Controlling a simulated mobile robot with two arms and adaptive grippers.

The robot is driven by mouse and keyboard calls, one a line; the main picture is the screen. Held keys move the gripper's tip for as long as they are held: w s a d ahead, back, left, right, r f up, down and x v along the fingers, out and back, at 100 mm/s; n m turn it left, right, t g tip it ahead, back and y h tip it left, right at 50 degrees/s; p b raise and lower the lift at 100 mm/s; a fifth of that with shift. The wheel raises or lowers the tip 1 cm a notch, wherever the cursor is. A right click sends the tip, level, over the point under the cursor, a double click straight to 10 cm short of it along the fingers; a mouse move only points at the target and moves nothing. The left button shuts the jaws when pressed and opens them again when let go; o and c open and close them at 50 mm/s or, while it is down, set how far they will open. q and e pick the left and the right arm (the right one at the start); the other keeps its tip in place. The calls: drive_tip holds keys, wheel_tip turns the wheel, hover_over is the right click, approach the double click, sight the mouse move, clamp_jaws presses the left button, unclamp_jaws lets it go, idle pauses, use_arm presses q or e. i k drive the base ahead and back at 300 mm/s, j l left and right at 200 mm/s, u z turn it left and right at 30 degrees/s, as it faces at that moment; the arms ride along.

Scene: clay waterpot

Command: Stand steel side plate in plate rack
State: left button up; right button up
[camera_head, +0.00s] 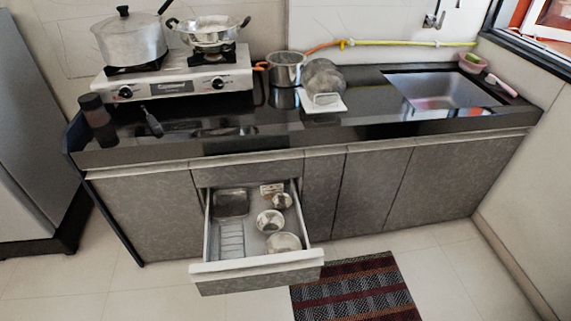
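A round grey steel piece (322,75), which looks like a plate, is on the counter in the head view, behind a small white stand (323,100). I cannot tell whether it stands in that stand or leans behind it. A pale slatted rack (231,240) lies in the front left of the open drawer (255,265); no plate shows in it. I cannot tell which of these two is the plate rack. Neither of my grippers is in view.
The stove (178,83) carries a lidded pot (130,40) and a two-handled pan (208,34). A steel saucepan (285,68) stands beside it. The drawer holds several steel bowls and juts over the floor near a striped mat (352,290). The sink (440,90) is right.

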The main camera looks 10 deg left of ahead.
sight(236, 261)
drive_tip(key=k+l, duration=0.15)
drive_tip(key=k, duration=0.15)
drive_tip(key=i+j+z, duration=0.1)
drive_tip(key=i+j, duration=0.15)
drive_tip(key=i+j+z, duration=0.25)
drive_tip(key=i+j, duration=0.15)
drive_tip(key=j, duration=0.25)
drive_tip(key=i+j+z, duration=0.25)
drive_tip(key=i+j, duration=0.15)
drive_tip(key=j, duration=0.3)
drive_tip(key=i+j+z, duration=0.1)
drive_tip(key=j, duration=0.25)
drive_tip(key=i+j+z, duration=0.15)
drive_tip(key=j, duration=0.25)
drive_tip(key=i+j+z, duration=0.1)
drive_tip(key=j, duration=0.3)
drive_tip(key=k+l, duration=0.25)
drive_tip(key=k, duration=0.2)
drive_tip(key=k+l, duration=0.25)
drive_tip(key=k, duration=0.2)
drive_tip(key=k+l, duration=0.2)
drive_tip(key=k, duration=0.3)
